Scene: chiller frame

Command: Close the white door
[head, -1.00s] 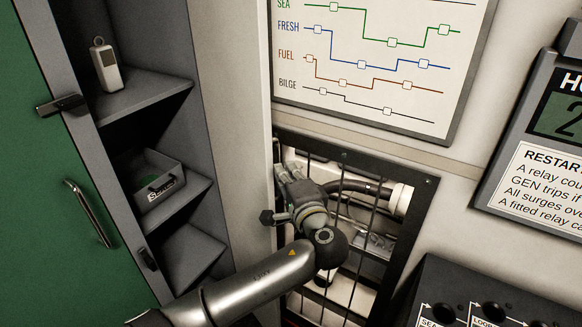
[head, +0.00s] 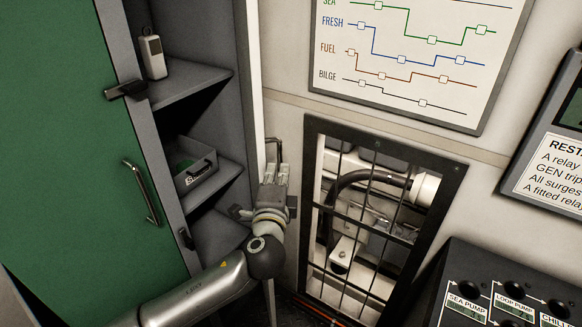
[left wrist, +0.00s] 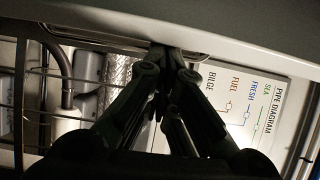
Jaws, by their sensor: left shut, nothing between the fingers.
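The white door (head: 255,100) stands open beside the shelved cabinet, seen nearly edge-on in the head view as a tall narrow strip. A thin bar handle (head: 274,143) sticks out on its right side. My left gripper (head: 272,174) is shut and empty, its fingertips just below the handle at the door's right face; whether they touch is unclear. In the left wrist view, the closed fingertips (left wrist: 165,52) lie close under a broad pale surface (left wrist: 245,28), apparently the door. My right gripper is not in view.
The cabinet holds a pale device (head: 153,57) and a bin (head: 195,177) on its shelves. A green door (head: 60,150) with a handle stands at left. A barred grille (head: 316,210) over pipes is right of my gripper; a control panel (head: 480,270) is at lower right.

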